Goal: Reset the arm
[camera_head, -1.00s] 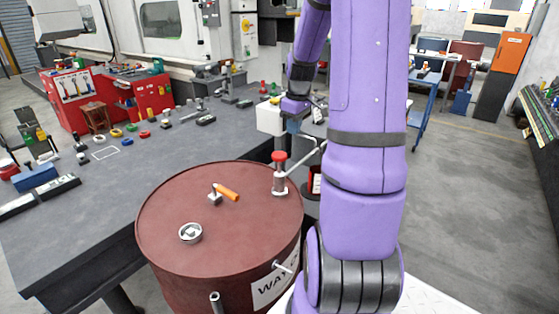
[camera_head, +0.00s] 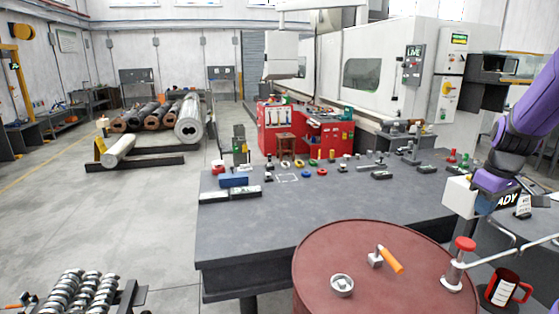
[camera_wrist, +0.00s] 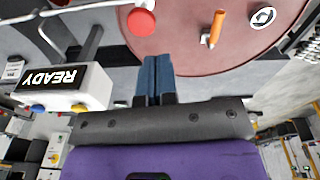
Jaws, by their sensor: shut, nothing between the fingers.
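My purple arm (camera_head: 532,120) comes in at the right edge of the head view and bends down toward a white box with a READY sign (camera_head: 460,197). In the wrist view my gripper (camera_wrist: 155,60) has its two blue fingers pressed together with nothing between them. They point toward the rim of the red-brown barrel (camera_wrist: 190,50). The READY box (camera_wrist: 92,88) is to their left, apart from them. In the head view the fingertips are hard to make out by the box.
The barrel lid (camera_head: 345,245) carries an orange-handled valve (camera_head: 390,260), a round cap (camera_head: 342,285) and a red-topped fitting (camera_head: 462,262). A dark workbench (camera_head: 270,225) with small parts stands behind. A red mug (camera_head: 505,288) is at the lower right. Open floor (camera_head: 110,220) lies left.

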